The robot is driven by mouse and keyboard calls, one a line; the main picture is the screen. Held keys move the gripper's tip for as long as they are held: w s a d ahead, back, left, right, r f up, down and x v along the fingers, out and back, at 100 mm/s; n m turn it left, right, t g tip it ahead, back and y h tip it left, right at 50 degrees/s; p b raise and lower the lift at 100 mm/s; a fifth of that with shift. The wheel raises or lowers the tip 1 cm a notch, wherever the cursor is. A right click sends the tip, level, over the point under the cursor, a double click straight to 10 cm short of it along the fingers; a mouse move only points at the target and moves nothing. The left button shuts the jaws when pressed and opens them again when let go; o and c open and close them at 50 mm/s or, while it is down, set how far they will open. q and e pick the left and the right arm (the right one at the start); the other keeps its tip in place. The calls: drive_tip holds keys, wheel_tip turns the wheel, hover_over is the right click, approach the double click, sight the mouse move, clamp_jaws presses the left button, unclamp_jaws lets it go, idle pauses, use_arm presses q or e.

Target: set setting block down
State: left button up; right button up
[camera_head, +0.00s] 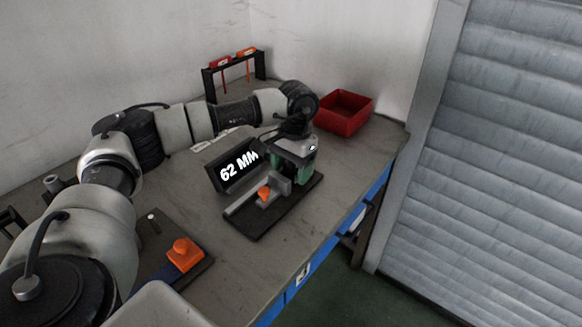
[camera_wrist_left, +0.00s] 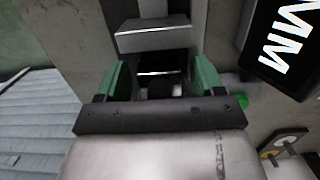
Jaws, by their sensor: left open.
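My left gripper (camera_head: 291,168) reaches in over the bench fixture (camera_head: 246,229), a dark base plate with grey metal parts and an orange knob (camera_head: 264,193). In the left wrist view its green fingers (camera_wrist_left: 161,76) are apart. A grey metal block (camera_wrist_left: 154,38) lies just beyond the fingertips, and the space between the fingers is dark with a thin bright edge. I cannot tell for sure which grey part is the setting block, or whether a finger touches it. My right gripper is not in view.
A "62 MM" display (camera_head: 238,172) stands close behind the fixture. A red bin (camera_head: 343,112) is at the back right, a black rack (camera_head: 209,84) with red- and orange-handled tools at the back. An orange-topped piece (camera_head: 185,254) sits front left. The bench front is mostly clear.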

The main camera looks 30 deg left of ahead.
use_arm(q)
wheel_tip(320, 180, up, 12)
drive_tip(key=w, duration=0.1)
drive_tip(key=shift+w, duration=0.25)
